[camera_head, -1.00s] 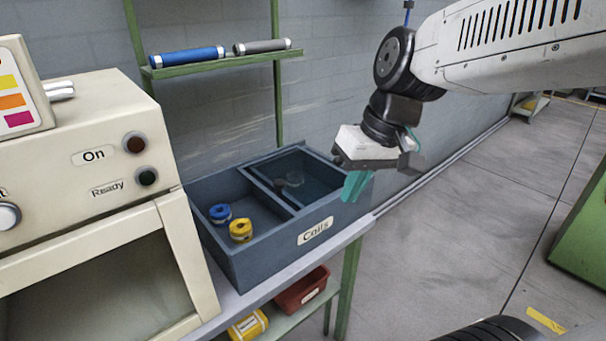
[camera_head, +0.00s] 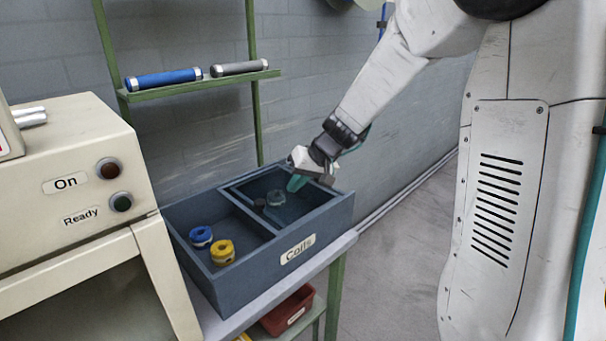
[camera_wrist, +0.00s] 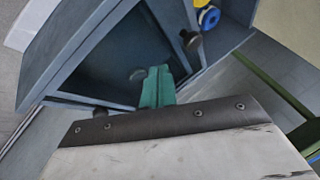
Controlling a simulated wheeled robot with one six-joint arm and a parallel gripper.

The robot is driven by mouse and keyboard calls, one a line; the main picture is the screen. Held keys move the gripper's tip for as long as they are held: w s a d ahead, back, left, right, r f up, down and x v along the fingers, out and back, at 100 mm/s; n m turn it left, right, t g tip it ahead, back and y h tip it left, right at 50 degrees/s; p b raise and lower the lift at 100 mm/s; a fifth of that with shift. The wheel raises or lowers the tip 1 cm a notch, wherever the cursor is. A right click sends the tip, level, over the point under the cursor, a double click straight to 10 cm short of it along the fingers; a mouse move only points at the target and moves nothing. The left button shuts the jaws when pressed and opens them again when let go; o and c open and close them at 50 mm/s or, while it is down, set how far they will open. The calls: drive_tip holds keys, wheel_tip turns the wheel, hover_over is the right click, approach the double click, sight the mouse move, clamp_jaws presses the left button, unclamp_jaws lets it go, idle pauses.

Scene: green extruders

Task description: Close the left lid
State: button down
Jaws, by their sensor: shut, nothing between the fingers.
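A blue-grey box (camera_head: 232,290) labelled "Coils" stands on the bench. Its left compartment is uncovered and holds a blue coil (camera_head: 201,236) and a yellow coil (camera_head: 222,252). A dark, glassy lid surface (camera_head: 300,205) seems to cover the right compartment. Whether two lids are stacked there I cannot tell. A small dark knob (camera_head: 260,205) is near the divider, with a paler round shape (camera_head: 276,198) beside it. My gripper (camera_head: 297,183) is shut and empty at the right compartment. In the wrist view, its teal fingers (camera_wrist: 157,85) are near a dark knob (camera_wrist: 191,40); contact is unclear.
A cream machine (camera_head: 80,185) with On and Ready buttons stands close to the box's left. A green shelf (camera_head: 200,85) with blue and grey cylinders is above and behind. A red bin (camera_head: 288,312) sits below the bench. Floor to the right is clear.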

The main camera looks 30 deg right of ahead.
sight(276, 212)
drive_tip(key=x, duration=0.3)
drive_tip(key=shift+a+f, duration=0.25)
drive_tip(key=shift+a, duration=0.05)
drive_tip(key=shift+w+a, duration=0.2)
drive_tip(key=shift+a, duration=1.05)
drive_tip(key=shift+w+a, duration=0.1)
drive_tip(key=shift+a, duration=0.4)
